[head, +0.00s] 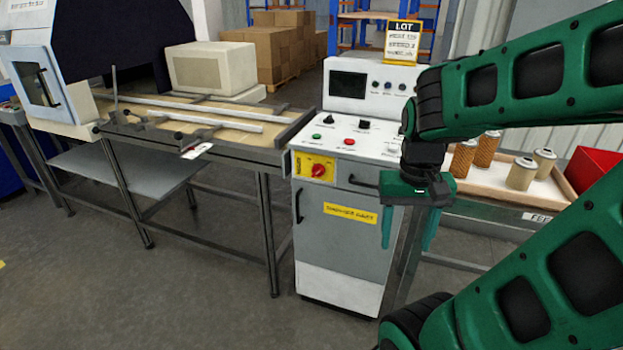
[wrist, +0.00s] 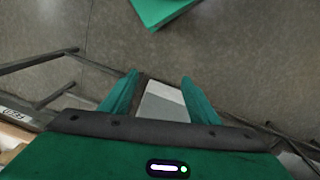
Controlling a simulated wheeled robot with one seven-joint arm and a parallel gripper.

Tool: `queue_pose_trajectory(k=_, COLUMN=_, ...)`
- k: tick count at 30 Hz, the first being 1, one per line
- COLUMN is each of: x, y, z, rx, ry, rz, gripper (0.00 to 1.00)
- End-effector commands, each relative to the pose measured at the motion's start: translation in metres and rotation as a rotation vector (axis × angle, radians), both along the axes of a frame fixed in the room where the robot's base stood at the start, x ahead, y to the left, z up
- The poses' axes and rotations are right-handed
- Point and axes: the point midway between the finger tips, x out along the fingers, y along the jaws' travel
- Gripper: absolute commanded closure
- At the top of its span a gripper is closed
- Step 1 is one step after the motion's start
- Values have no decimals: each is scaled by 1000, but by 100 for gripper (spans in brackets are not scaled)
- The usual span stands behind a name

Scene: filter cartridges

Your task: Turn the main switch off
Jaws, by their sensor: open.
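The main switch (head: 318,170) is a red rotary knob on a yellow plate, on the front of the white and grey control cabinet (head: 345,240). In the head view my gripper (head: 405,240) hangs pointing down, to the right of the cabinet and apart from the switch. Its two green fingers are apart with nothing between them. In the wrist view my gripper (wrist: 158,88) is also open, above the floor, with a pale grey surface showing between and below its fingers. The switch is not visible in the wrist view. The knob's exact position is too small to read.
A metal work table (head: 235,150) with rails stands left of the cabinet. A tray (head: 490,190) with several filter cartridges lies at the right, next to a red bin (head: 592,168). The floor (head: 200,290) in front is clear.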

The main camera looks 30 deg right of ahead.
Motion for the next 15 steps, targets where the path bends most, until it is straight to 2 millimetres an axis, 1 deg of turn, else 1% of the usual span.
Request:
queue_pose_trajectory(k=1, x=10, y=-6, z=-8, rx=-24, ry=21, rz=-40, gripper=45)
queue_pose_trajectory(k=8, x=58, y=-41, z=-41, rx=-213, ry=49, rz=-279, gripper=45)
queue_pose_trajectory(k=15, x=109, y=-72, z=-72, rx=-466, ry=-5, rz=-470, gripper=45)
